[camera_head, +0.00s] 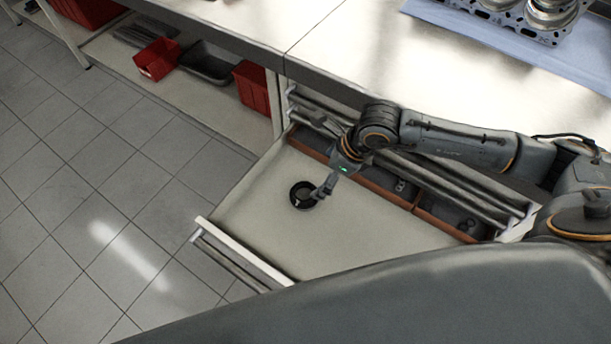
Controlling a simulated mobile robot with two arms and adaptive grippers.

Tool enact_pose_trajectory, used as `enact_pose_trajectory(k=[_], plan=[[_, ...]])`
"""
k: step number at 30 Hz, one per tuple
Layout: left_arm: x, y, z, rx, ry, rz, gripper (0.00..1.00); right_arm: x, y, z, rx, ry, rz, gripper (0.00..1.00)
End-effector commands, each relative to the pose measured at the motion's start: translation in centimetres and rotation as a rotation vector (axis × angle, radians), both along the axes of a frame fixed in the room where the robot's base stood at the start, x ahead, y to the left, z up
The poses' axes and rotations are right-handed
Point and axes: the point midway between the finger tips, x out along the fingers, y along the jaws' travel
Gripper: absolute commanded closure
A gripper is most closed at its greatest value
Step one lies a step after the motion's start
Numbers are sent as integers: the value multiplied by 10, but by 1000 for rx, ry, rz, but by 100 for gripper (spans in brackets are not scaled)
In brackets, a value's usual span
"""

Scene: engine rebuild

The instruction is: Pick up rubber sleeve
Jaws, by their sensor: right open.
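The rubber sleeve (303,194) is a black ring lying on the light floor of an open drawer (262,222). My right gripper (318,193) reaches down into the drawer from the right, with its fingers at the right edge of the ring. It is open, and I cannot tell whether a finger touches the ring or sits inside it. The fingers hide a small part of the ring's right side. My left gripper is not in view.
Brown-red dividers (386,184) at the drawer's back hold small dark parts. The workbench (370,65) above carries a metal engine block (530,22) on a blue mat (470,34). Red bins (157,58) stand on the lower shelf at left. The drawer's front floor is clear.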

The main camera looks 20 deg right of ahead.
Motion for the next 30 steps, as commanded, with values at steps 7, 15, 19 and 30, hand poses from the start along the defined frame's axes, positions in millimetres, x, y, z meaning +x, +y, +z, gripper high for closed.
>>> enact_pose_trajectory(k=[7,15,19,30], plan=[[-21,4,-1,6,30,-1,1,10,15,-44,1,4,-1,1],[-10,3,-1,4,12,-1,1,18,24,-74,1,1,1,1],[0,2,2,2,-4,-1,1,20,25,-83,0,3,-1,1],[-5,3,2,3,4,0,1,31,34,-124,1,2,0,1]])
